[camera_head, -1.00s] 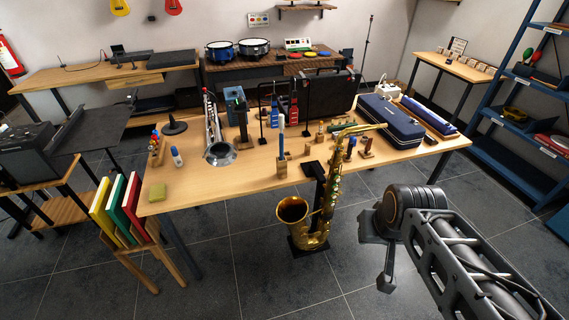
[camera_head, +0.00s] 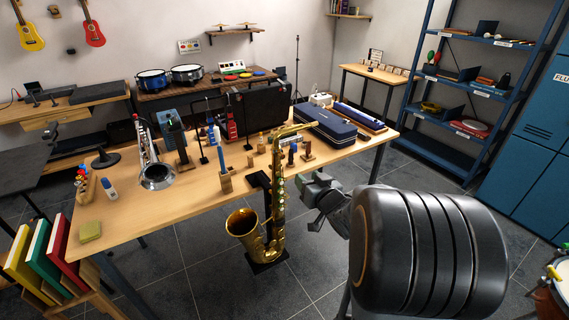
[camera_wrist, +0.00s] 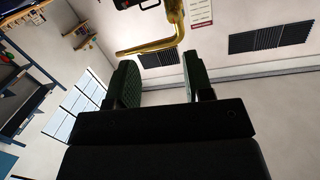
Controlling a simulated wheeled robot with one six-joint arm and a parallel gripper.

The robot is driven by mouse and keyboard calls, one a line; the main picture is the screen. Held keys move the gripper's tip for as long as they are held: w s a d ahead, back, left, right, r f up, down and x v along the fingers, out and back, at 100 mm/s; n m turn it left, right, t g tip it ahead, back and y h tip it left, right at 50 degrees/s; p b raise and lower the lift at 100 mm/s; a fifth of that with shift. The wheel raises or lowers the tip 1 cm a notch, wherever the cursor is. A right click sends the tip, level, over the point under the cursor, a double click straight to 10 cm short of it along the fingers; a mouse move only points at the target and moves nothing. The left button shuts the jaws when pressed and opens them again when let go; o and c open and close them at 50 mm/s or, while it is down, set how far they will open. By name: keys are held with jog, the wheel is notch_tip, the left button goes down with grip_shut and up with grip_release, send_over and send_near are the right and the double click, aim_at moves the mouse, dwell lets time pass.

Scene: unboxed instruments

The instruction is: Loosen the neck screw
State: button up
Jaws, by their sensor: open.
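A gold saxophone (camera_head: 262,230) stands upright on a dark stand in front of the table, its curved neck (camera_head: 290,131) at the top. The neck screw is too small to make out. My gripper (camera_head: 318,190) is to the right of the saxophone's body, below the neck, and looks apart from it. In the wrist view, my gripper (camera_wrist: 160,78) has its two green-lined fingers spread with nothing between them. A bent gold tube (camera_wrist: 150,46), which looks like the saxophone neck, shows beyond the fingertips.
The wooden table (camera_head: 120,215) behind the saxophone holds a silver trumpet (camera_head: 156,175), a blue case (camera_head: 325,124) and several small items. A blue shelf (camera_head: 450,95) stands at the back right. Bare floor (camera_head: 300,262) lies around the saxophone stand.

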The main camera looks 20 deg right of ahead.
aim_at(283, 157)
jog(key=w, duration=0.4)
jog(key=w+a+y, duration=0.1)
jog(key=w, duration=0.3)
jog(key=w+t+y, duration=0.1)
jog(key=w, duration=0.4)
jog(key=shift+a+f+p, duration=0.15)
jog(key=shift+a+p, duration=0.2)
jog(key=shift+p, duration=0.05)
jog(key=shift+c, duration=0.3)
grip_shut()
